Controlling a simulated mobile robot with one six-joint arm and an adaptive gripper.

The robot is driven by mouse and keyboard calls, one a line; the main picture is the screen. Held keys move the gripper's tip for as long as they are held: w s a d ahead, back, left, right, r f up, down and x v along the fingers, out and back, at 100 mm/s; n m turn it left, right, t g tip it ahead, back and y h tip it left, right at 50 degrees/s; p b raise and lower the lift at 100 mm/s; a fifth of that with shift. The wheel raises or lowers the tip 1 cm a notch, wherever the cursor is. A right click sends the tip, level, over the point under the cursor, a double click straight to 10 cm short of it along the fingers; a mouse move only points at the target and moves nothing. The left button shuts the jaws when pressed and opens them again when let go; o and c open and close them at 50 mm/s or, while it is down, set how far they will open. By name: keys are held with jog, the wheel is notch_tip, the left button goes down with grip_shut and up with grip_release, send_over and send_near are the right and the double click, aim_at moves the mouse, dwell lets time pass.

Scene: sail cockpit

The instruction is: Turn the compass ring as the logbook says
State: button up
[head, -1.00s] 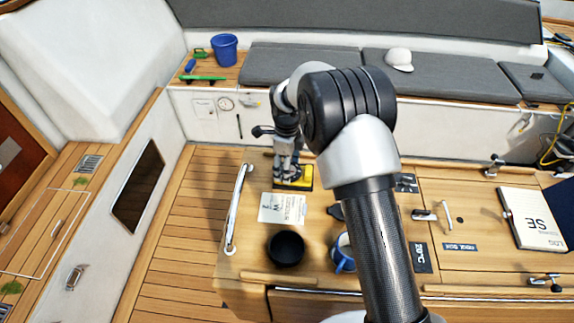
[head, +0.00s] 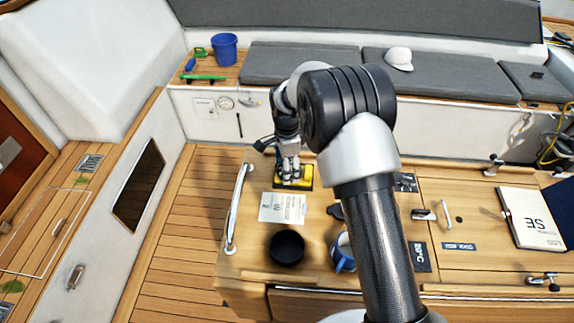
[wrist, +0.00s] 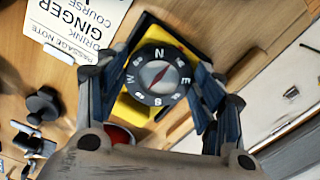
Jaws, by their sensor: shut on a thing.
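The compass (wrist: 146,83) sits on a black and yellow base (head: 307,178) on the cockpit table. Its dark ring carries N, E, S and W; in the wrist view N is at the top and E at the right. A red needle shows in the middle. My gripper (wrist: 158,78) has its fingers on opposite sides of the ring and is shut on it. In the head view my gripper (head: 291,178) hides most of the compass. The open logbook (head: 530,222) lies at the table's right; its page reads "SE" in large letters.
A passage note card (head: 283,208) lies close in front of the compass. A black round bowl (head: 287,247) and a blue mug (head: 343,254) stand nearer. A chrome rail (head: 237,208) runs along the table's left edge.

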jog(key=shift+n, duration=1.1)
jog(key=o, duration=1)
jog(key=shift+o, duration=0.2)
notch_tip(320, 180, up, 12)
